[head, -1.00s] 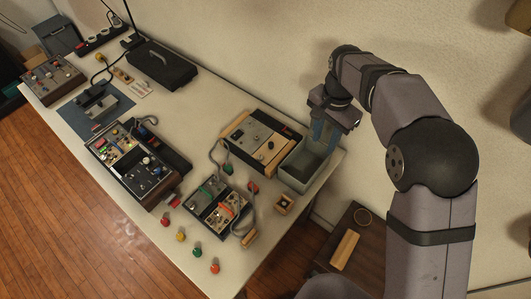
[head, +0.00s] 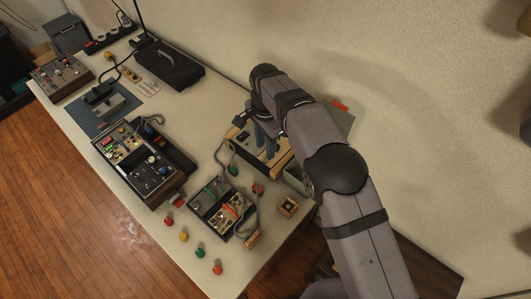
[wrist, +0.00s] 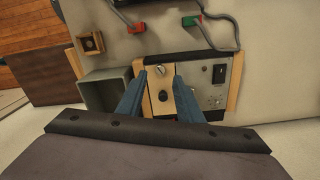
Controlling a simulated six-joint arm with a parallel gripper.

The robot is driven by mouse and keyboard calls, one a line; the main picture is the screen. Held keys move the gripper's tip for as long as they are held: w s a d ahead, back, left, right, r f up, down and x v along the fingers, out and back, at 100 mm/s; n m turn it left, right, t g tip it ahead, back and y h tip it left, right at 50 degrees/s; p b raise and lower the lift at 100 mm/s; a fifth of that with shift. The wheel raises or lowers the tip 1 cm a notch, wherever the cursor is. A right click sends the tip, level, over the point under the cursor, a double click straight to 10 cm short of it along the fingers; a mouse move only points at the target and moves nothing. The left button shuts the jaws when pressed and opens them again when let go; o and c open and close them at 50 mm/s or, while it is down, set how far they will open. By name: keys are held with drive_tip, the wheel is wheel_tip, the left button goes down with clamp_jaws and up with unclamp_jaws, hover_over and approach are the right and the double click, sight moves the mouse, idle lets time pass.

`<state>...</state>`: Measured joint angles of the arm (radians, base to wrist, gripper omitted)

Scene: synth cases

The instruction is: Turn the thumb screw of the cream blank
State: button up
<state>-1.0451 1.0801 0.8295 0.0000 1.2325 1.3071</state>
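The cream blank (wrist: 154,104) is a narrow pale panel at the left end of a wood-sided case in the wrist view. A silver slotted thumb screw (wrist: 160,70) sits near its upper edge, with a dark round knob or hole (wrist: 163,95) below it. My gripper (wrist: 160,76) is open, its two blue fingers apart on either side of the panel, with nothing between them that looks held. The gap between fingertips and panel is hard to judge. In the head view my gripper (head: 265,143) is above the case, and my arm hides much of it.
A grey open bin (wrist: 105,95) stands left of the case. A small wooden block with a dark socket (wrist: 91,43) is beyond it. Grey cables with red (wrist: 137,27) and green (wrist: 191,20) plugs lie nearby. The case's right part has a black switch (wrist: 219,73).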

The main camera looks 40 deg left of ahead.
sight(265, 158)
drive_tip(key=shift+f+p, duration=0.65)
drive_tip(key=shift+f, duration=1.8)
clamp_jaws()
